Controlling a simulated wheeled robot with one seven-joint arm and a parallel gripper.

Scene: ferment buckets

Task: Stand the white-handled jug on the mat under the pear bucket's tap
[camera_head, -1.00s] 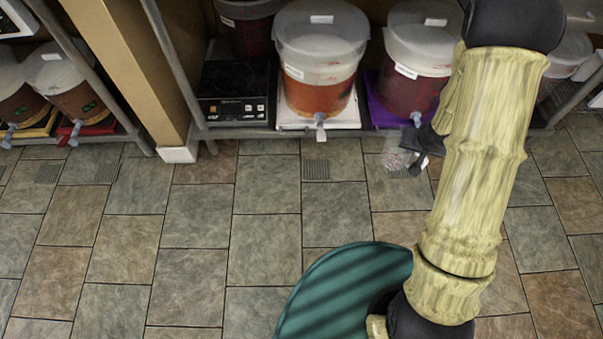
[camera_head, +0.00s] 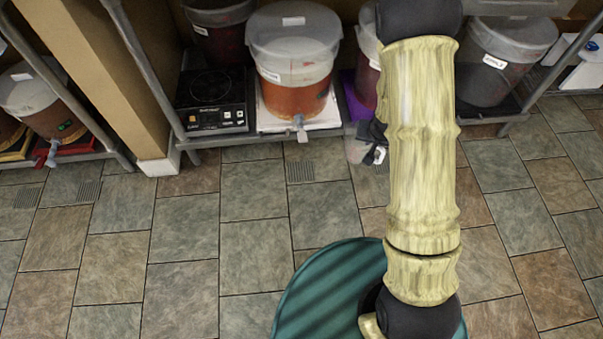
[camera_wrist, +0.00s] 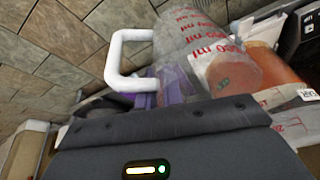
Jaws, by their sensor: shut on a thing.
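The clear jug with red markings (camera_wrist: 195,38) fills the middle of the wrist view, its white handle (camera_wrist: 116,60) to the left. The jug appears tilted in that view. In the head view it is a small clear shape (camera_head: 356,151) above the floor, beside my dark gripper (camera_head: 374,138). My gripper is shut on the jug; its fingertips are not clearly visible.
A black hotplate (camera_head: 212,95) stands left of the orange bucket. A dark bucket (camera_head: 492,75) stands right of my arm, which hides part of another bucket (camera_head: 368,65). Metal posts and a tan pillar (camera_head: 95,70) bound the shelf.

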